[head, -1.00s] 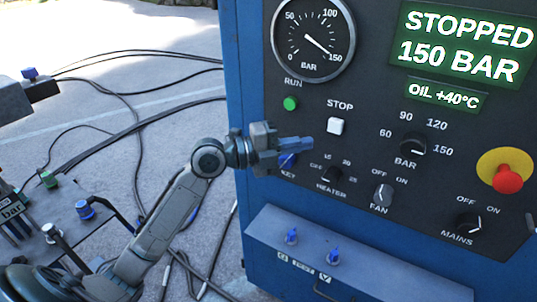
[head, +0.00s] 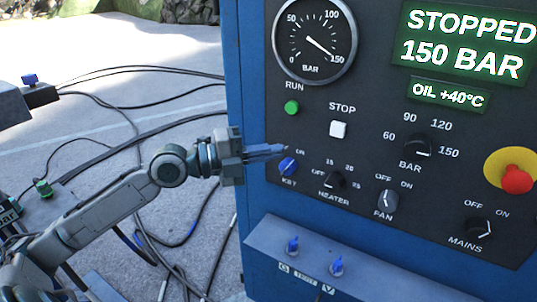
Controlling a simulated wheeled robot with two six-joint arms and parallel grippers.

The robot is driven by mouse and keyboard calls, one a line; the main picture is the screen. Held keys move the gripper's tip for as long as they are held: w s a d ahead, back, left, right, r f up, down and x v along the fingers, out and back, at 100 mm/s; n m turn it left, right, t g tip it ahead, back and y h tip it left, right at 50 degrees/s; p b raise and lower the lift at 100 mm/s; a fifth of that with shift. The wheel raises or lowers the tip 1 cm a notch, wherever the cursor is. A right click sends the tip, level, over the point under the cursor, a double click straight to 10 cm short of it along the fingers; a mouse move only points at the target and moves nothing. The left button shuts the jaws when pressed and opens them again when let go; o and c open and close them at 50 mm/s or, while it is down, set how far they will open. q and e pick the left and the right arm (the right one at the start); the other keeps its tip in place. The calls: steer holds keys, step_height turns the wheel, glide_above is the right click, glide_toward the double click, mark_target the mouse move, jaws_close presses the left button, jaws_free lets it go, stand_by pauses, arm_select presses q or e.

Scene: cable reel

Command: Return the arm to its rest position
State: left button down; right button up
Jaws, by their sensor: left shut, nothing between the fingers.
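My left gripper (head: 265,151) is shut and empty. It is in front of the left edge of the blue cabinet's dark control panel (head: 380,105), its fingers pointing right. Its fingertips show just above the blue key switch (head: 288,166) in the picture; I cannot tell whether they touch the panel. The left arm reaches in from the lower left. My right gripper is not in view.
The panel display (head: 463,45) reads STOPPED, 150 BAR. The gauge (head: 315,42) needle is near 150. A red emergency button (head: 516,179) is at right. Below is a ledge (head: 375,272) with two blue valves. Black cables (head: 135,120) lie on the pavement at left.

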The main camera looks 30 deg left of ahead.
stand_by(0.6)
